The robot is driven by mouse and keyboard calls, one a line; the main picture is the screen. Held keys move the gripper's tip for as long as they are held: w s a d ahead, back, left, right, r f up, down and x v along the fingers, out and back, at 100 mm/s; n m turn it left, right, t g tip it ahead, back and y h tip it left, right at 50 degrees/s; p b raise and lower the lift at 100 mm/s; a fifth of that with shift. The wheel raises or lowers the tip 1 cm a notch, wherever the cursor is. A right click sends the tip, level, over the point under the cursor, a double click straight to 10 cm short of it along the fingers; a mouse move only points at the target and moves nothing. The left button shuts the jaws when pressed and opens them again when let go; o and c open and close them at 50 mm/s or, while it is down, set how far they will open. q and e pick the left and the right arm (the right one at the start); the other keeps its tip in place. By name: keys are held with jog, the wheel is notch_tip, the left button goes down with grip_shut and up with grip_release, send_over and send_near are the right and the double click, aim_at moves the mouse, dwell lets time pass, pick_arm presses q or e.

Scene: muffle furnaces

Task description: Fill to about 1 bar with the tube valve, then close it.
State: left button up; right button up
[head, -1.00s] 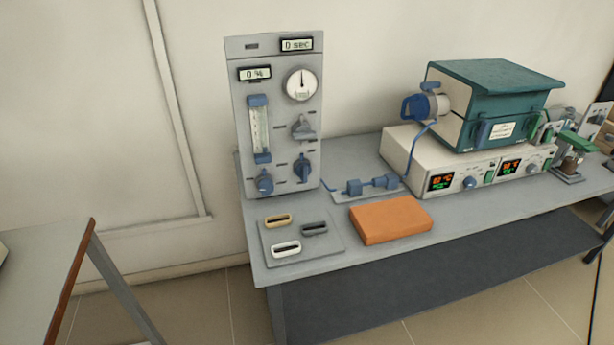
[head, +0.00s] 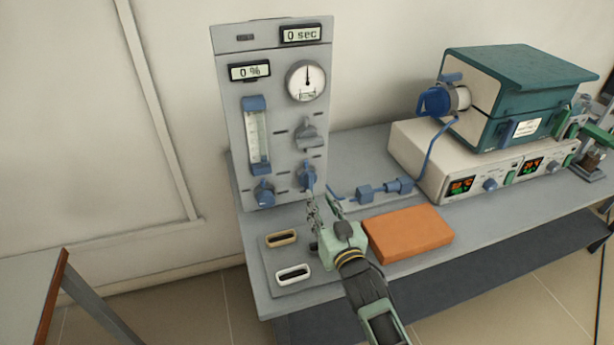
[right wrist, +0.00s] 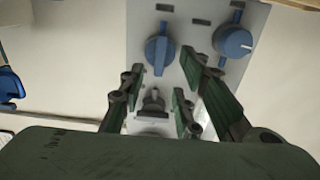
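The grey gas panel (head: 230,120) stands upright at the table's left end. It has a round white gauge (head: 306,81) with its needle pointing about straight up. Below the gauge are a grey valve handle (head: 308,136) and a blue valve handle (head: 307,176); a round blue knob (head: 263,193) sits at lower left. Which one is the tube valve I cannot read. My right gripper (head: 324,203) is in front of the panel, below the blue handle. The right wrist view shows its fingers (right wrist: 162,80) apart, empty, with the blue handle (right wrist: 159,56) beyond them. My left gripper is not in view.
A flowmeter (head: 257,135) is on the panel's left. Beside my right gripper lie an orange block (head: 407,232) and a tan and a white handle piece (head: 293,274). Blue fittings (head: 384,190) lie behind the block. A teal-and-white furnace (head: 500,105) stands at right.

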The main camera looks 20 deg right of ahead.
aim_at(311, 183)
jog(key=w, duration=0.4)
jog(key=shift+w+a+r, duration=0.1)
jog(key=shift+r, duration=0.25)
jog(key=shift+w+f, duration=0.15)
jog(key=shift+w, duration=1.1)
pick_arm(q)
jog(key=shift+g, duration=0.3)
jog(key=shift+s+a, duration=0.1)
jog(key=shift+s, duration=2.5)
pick_arm(e)
grip_shut()
